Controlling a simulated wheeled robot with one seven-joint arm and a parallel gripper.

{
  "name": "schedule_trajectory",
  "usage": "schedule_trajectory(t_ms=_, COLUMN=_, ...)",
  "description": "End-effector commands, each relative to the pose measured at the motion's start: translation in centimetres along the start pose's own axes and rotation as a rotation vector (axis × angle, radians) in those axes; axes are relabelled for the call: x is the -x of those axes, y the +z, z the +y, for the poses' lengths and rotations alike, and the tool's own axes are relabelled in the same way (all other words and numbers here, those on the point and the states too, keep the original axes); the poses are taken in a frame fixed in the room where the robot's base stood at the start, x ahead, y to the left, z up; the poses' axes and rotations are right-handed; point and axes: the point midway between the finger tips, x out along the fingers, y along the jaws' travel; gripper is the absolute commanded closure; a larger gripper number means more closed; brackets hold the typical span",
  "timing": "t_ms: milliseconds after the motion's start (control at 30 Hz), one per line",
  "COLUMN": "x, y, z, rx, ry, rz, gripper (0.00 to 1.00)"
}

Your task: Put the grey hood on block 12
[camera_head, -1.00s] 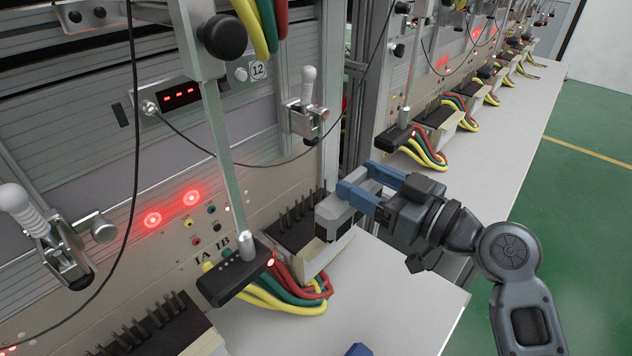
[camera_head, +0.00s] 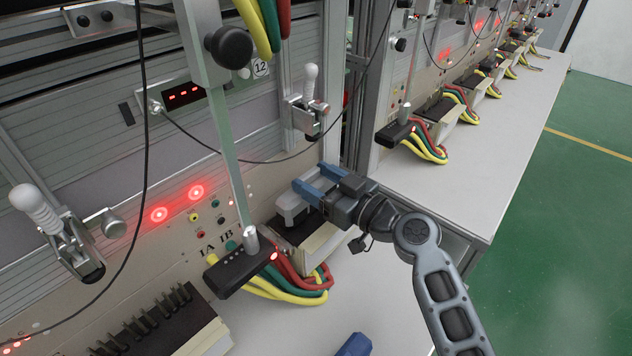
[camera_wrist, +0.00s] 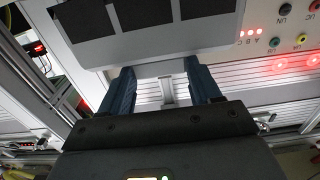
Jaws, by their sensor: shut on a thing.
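The grey hood (camera_head: 291,206) is held between the blue fingers of my gripper (camera_head: 312,182). It is right over the terminal block (camera_head: 318,246) below the panel marked 12, and hides the block's pins. The block's dark top edge and cream side show under and beside the hood. I cannot tell whether the hood rests on the block or hangs just above it. In the wrist view the hood (camera_wrist: 150,48) fills the top, with dark openings, between the fingertips of my gripper (camera_wrist: 158,74).
A black connector bar (camera_head: 238,274) with yellow, green and red cables (camera_head: 290,280) is just left of the block. Another pinned block (camera_head: 150,330) is at lower left. A blue object (camera_head: 355,345) lies on the bench. A toggle clamp (camera_head: 308,105) is above.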

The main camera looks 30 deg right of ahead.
Motion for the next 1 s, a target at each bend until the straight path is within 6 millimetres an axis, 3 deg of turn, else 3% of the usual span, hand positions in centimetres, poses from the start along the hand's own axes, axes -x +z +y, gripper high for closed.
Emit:
schedule_trajectory(t_ms=500, x=-0.39, y=1.08, z=-0.01, rx=0.001, ry=0.0, rz=0.001, gripper=0.67)
schedule_trajectory(t_ms=533, x=-0.38, y=0.98, z=-0.01, rx=0.001, ry=-0.001, rz=0.0, gripper=0.35)
schedule_trajectory(t_ms=767, x=-0.38, y=0.92, z=0.0, rx=0.001, ry=0.0, rz=0.0, gripper=0.13)
schedule_trajectory(t_ms=1000, x=-0.38, y=0.89, z=0.0, rx=0.001, ry=0.0, rz=0.0, gripper=0.12)
